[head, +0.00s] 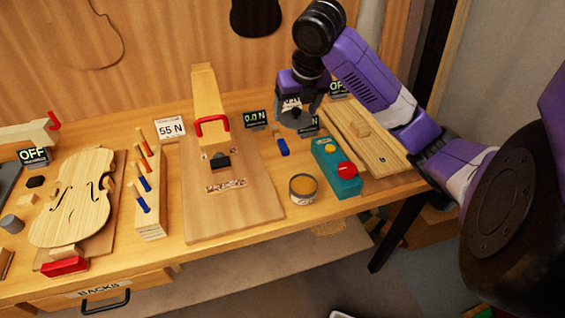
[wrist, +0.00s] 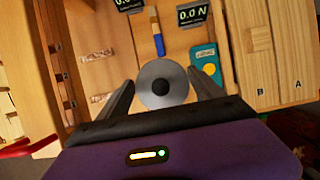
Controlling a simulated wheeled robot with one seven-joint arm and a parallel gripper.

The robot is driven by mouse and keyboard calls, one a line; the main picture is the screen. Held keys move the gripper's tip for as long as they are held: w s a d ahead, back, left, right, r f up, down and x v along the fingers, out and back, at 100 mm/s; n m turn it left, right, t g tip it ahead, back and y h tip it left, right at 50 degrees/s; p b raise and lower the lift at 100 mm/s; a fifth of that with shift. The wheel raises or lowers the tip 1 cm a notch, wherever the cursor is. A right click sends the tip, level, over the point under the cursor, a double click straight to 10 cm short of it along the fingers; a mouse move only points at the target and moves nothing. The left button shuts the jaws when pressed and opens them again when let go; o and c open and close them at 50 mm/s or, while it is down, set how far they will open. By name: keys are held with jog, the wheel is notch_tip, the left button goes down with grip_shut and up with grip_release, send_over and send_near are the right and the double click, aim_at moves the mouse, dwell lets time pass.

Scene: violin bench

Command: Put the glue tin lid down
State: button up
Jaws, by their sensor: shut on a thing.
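The glue tin lid (wrist: 155,72), a round grey disc with a dark knob at its middle, is between the two fingers of my gripper (head: 297,116) in the wrist view. My gripper is shut on it and is above the back part of the bench. In the head view I cannot clearly make out the lid at the gripper. The glue tin (head: 303,190) stands uncovered near the bench's front edge, with amber glue showing inside. It is in front of and below my gripper. I cannot make it out in the wrist view.
A teal box with a red button (head: 338,170) stands right of the tin. A blue-handled brush-like tool (head: 283,147) is behind it. Wooden boards (head: 365,140) lie at the right. A violin body (head: 72,205) lies left. Some bare bench shows around the tin.

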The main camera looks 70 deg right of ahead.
aim_at(290, 168)
jog(key=shift+w+d+f, duration=0.15)
jog(key=shift+w, duration=0.05)
notch_tip(290, 168, down, 20)
jog(key=shift+w+r, duration=0.1)
jog(key=shift+r, duration=0.1)
dwell(0.3)
jog(key=shift+f, duration=0.15)
jog(key=o, duration=1.3)
jog(key=b+v, duration=0.1)
jog(key=v, duration=1.1)
